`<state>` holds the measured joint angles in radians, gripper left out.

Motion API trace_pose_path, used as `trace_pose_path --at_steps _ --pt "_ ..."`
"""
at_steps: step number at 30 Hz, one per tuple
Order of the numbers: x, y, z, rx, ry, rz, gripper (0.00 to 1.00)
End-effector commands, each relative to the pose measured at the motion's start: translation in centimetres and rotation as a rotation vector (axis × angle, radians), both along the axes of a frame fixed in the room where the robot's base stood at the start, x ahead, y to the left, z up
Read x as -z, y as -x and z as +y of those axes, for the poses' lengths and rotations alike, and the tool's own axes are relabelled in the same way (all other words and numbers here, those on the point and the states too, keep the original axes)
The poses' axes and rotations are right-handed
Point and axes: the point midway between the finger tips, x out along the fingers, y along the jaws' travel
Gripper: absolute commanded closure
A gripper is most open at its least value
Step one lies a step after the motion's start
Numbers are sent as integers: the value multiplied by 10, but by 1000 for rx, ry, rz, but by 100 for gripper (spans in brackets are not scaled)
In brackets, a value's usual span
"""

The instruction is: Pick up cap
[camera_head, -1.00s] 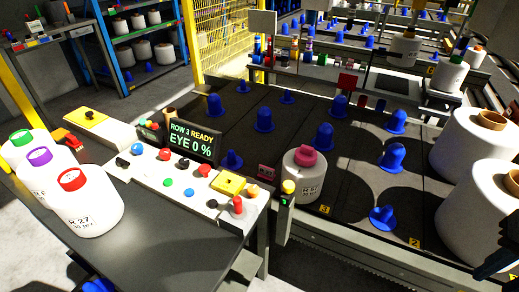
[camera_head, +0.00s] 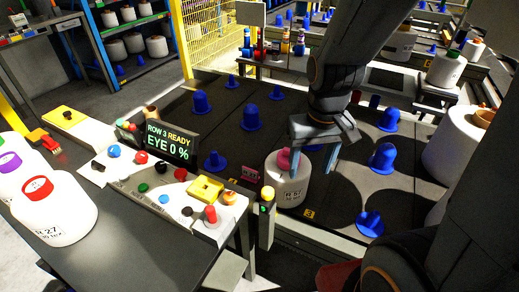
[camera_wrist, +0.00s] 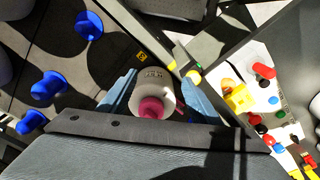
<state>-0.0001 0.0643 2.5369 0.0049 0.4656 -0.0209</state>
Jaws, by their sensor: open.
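The pink cap (camera_head: 284,159) sits on top of a white yarn bobbin (camera_head: 291,190) standing on the dark deck near the 3 mark. My gripper (camera_head: 311,158) is above and at this bobbin, its blue-grey fingers spread apart. In the wrist view the pink cap (camera_wrist: 151,108) and the white bobbin (camera_wrist: 154,88) show between the two open fingers, with the cap close to the gripper body. I cannot tell whether either finger touches the cap. My gripper partly hides the bobbin's right side in the head view.
Several blue cones stand on the deck, one (camera_head: 383,156) right of my gripper. A control panel (camera_head: 128,178) with buttons and a screen (camera_head: 171,142) lies left. A signal post (camera_head: 267,213) stands just left of the bobbin. A red-capped bobbin (camera_head: 54,211) stands on the grey table.

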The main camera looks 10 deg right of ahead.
Motion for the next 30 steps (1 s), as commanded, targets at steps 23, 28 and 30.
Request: trace_pose_path --at_steps 23,28,30 --pt "60 -146 1 -143 -7 -73 17" --pt "70 -149 0 -141 -6 -74 17" --pt "76 -149 0 -141 -6 -72 17"
